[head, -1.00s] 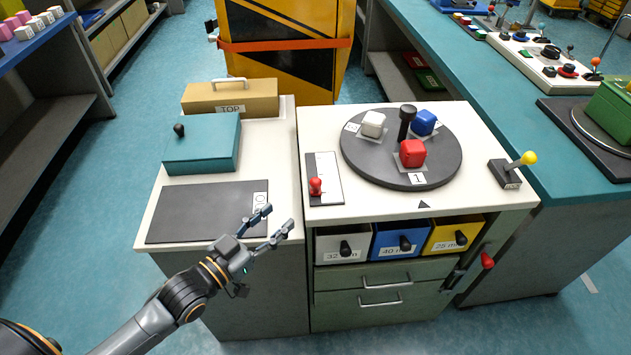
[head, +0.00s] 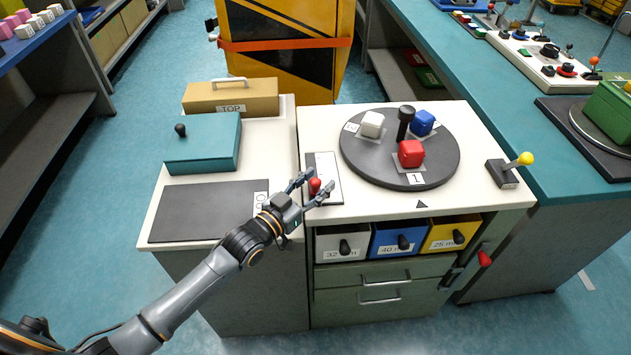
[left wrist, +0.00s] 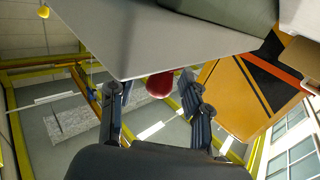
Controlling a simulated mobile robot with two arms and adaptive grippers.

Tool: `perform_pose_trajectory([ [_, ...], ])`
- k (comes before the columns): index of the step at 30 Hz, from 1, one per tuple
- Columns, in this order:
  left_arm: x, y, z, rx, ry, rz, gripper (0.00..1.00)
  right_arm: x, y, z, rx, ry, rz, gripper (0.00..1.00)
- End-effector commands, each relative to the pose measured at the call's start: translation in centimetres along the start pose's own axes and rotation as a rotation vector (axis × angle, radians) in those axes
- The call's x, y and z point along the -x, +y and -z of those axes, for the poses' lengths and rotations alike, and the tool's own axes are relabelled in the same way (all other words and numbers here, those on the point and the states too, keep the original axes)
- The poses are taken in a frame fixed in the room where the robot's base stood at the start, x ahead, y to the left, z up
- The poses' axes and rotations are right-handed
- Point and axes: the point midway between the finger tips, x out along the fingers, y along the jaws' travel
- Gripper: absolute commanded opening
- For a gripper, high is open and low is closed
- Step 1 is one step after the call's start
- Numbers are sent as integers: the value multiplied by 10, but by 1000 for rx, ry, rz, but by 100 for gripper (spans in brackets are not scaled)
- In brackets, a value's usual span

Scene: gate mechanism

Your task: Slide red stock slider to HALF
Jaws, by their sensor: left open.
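The red stock slider knob (head: 315,185) stands near the front end of its light track plate (head: 324,163), at the left front of the right cabinet's white top. My left gripper (head: 317,188) is open, with one finger on each side of the knob in the head view. In the left wrist view the red knob (left wrist: 160,85) shows between the two open fingers (left wrist: 155,105), nearer their tips. I cannot tell whether either finger touches it. Labels on the track plate are too small to read. My right gripper is not in view.
A dark turntable (head: 400,172) with white, blue and red blocks stands right of the track. A yellow-knobbed lever (head: 525,158) is at the right edge. A teal box (head: 203,143) and dark mat (head: 208,212) lie left. Bins (head: 398,238) sit below the top.

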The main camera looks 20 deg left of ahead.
Motion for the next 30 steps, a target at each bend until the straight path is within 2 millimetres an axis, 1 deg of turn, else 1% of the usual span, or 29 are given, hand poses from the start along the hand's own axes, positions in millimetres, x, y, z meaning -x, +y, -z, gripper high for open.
perform_pose_trajectory([
  [7, -1, 0, 0, 0, 1, 0, 48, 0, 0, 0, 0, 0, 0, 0],
  [8, -1, 0, 0, 0, 1, 0, 46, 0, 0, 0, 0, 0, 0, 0],
  [9, -1, 0, 0, 0, 1, 0, 38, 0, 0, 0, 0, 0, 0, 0],
  [11, -1, 0, 0, 0, 1, 0, 26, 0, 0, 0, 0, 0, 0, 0],
  [12, -1, 0, 0, 0, 1, 0, 18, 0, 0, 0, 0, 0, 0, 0],
  [15, -1, 0, 0, 0, 1, 0, 0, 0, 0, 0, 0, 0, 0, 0],
  [23, -4, -3, 0, -2, 2, 0, 0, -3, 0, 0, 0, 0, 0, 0],
  [30, -33, -32, -2, -4, 4, 0, 0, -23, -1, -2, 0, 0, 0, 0],
])
